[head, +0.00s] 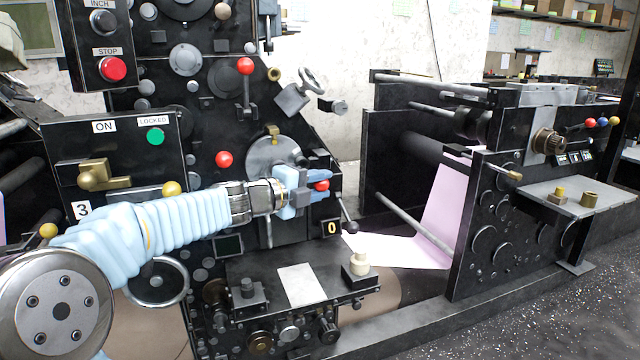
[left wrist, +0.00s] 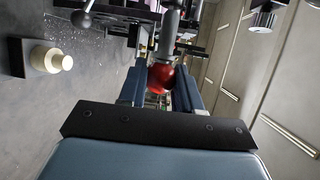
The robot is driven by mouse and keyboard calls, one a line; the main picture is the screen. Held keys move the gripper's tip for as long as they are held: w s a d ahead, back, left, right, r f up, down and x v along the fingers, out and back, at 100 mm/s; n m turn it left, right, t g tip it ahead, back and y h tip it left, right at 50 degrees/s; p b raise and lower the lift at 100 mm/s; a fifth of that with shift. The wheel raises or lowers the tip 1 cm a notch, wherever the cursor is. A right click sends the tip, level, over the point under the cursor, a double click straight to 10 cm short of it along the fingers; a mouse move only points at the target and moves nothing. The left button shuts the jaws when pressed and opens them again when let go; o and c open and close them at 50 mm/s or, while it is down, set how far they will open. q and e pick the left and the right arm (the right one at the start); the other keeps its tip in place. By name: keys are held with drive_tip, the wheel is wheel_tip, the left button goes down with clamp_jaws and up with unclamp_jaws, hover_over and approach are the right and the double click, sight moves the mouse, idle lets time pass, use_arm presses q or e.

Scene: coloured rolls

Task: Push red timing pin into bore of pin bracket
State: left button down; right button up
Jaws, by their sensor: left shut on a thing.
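My left gripper (head: 318,187) reaches across the machine front from the left, in front of a round grey plate (head: 268,160). Its blue fingers are shut on the red ball head of the timing pin (head: 322,185). In the left wrist view the red head of the pin (left wrist: 161,77) sits between the two fingers of my left gripper (left wrist: 160,88), with a grey shaft running away from it. I cannot make out the pin bracket or its bore; the gripper and pin head cover that area. My right gripper is not in view.
A dark-balled lever (head: 350,226) stands just below right of the gripper, near a "0" label (head: 331,228). Below is a ledge with a cream knob (head: 359,263) and a pale sheet (head: 301,284). Other red knobs are on a lever (head: 245,66) and the panel (head: 224,159).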

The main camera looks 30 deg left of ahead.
use_arm(q)
drive_tip(key=shift+w+a+p, duration=1.05)
drive_tip(key=shift+w+a, duration=0.55)
drive_tip(key=shift+a, duration=0.25)
drive_tip(key=shift+w+a, duration=0.15)
drive_tip(key=shift+a, duration=0.05)
drive_tip(key=shift+w+a, duration=0.25)
drive_tip(key=shift+a, duration=0.05)
drive_tip(key=shift+w+a, duration=0.35)
drive_tip(key=shift+a, duration=0.05)
drive_tip(key=shift+w+a, duration=0.25)
drive_tip(key=shift+a, duration=0.05)
drive_tip(key=shift+w+a, duration=0.2)
drive_tip(key=shift+w+a, duration=0.45)
drive_tip(key=shift+a, duration=0.15)
idle(2.2)
